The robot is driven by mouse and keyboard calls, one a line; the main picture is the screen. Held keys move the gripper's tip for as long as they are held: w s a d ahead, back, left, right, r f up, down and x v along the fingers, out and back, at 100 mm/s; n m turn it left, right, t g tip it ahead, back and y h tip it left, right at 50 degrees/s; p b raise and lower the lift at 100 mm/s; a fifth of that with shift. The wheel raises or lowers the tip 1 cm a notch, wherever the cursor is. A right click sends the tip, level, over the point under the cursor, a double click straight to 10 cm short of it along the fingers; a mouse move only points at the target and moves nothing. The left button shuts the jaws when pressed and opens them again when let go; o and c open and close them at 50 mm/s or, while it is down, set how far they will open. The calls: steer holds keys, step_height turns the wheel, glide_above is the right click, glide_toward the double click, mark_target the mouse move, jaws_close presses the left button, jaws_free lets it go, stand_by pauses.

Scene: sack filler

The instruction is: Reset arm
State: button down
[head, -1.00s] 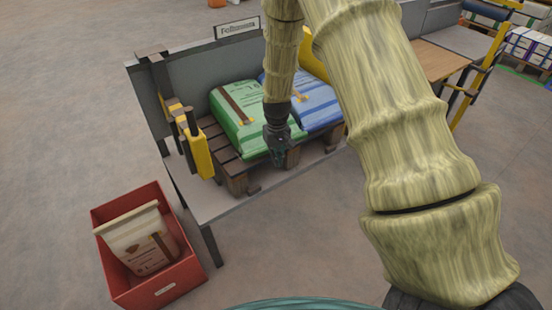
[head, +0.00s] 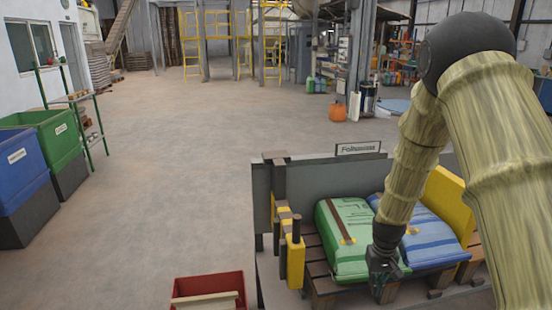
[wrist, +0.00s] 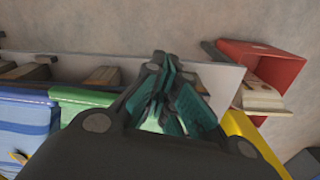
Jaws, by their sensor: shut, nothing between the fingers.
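My arm reaches in from the right in the head view. My gripper (head: 384,272) points down in front of the sacks, with its fingers shut and nothing between them. It also shows in the wrist view (wrist: 170,92), where its teal finger pads lie close together. A green sack (head: 343,238) and a blue sack (head: 432,240) lie side by side on a wooden pallet (head: 322,284). The gripper overlaps the lower edge of both sacks in the head view; whether it touches them I cannot tell.
A grey station with a sign (head: 358,148) and yellow posts (head: 295,262) surrounds the pallet. A red bin (head: 238,282) holding a pale sack (head: 205,301) stands at its left. Blue (head: 20,172) and green (head: 52,137) bins stand far left. The floor between is open.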

steer(key=s+a+f+p, duration=0.2)
steer(key=s+a+f, duration=0.1)
steer(key=s+f, duration=0.7)
steer(key=s+a+f+p, duration=0.1)
steer(key=s+a+f, duration=0.1)
steer(key=s, duration=0.7)
steer(key=s+a+f+p, duration=0.1)
steer(key=s+a+f, duration=0.2)
steer(key=s, duration=0.6)
steer(key=s+a+f+p, duration=0.1)
steer(key=s+a, duration=0.3)
steer(key=s, duration=0.5)
steer(key=shift+s+f+n, duration=0.25)
steer(key=shift+f+n, duration=0.15)
steer(key=shift+f, duration=0.25)
